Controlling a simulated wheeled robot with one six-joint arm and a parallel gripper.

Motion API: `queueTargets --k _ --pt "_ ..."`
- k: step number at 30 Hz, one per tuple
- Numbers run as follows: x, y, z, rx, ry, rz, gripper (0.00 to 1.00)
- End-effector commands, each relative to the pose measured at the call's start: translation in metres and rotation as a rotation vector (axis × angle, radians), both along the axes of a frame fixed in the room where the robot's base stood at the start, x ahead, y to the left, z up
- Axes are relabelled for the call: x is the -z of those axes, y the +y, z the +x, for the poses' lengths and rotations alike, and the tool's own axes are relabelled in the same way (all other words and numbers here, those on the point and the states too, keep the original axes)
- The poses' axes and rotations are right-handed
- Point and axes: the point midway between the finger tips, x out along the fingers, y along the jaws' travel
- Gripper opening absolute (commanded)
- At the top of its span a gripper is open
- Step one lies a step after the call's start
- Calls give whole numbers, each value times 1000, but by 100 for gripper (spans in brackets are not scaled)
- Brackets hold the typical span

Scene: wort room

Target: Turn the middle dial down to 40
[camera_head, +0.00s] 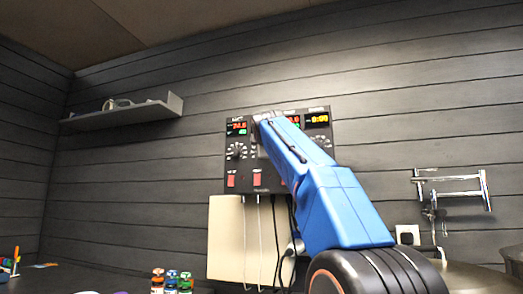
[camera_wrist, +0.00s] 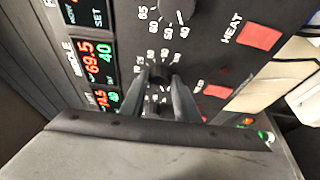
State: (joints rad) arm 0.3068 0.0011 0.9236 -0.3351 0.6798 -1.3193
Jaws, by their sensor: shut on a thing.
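The dark control panel (camera_head: 245,185) is on the wall in the head view, partly covered by my blue arm. In the wrist view the panel shows turned sideways. My gripper (camera_wrist: 161,80) is shut on the middle dial (camera_wrist: 159,72), with a finger on either side of it. The dial's pointer is hidden between the fingers. The middle display (camera_wrist: 95,48) reads 69.5 in red and 40 in green. My gripper's tips are hard to make out in the head view.
Another dial (camera_wrist: 176,8) is beside the held one, and red switches (camera_wrist: 258,36) are close by. The left dial (camera_head: 237,151) shows in the head view. Cables hang below the panel. A shelf (camera_head: 125,112) is at the left and a chrome wall fitting (camera_head: 452,190) at the right.

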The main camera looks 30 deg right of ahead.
Motion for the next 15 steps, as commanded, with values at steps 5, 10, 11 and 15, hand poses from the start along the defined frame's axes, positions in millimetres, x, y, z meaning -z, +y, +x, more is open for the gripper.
queueTargets --k 5,10,11,15 --pt "0 -1 0 1 1 0 6" --pt "0 0 0 1 1 0 47" --pt "0 0 0 1 0 -1 47" --pt "0 0 0 1 0 0 47"
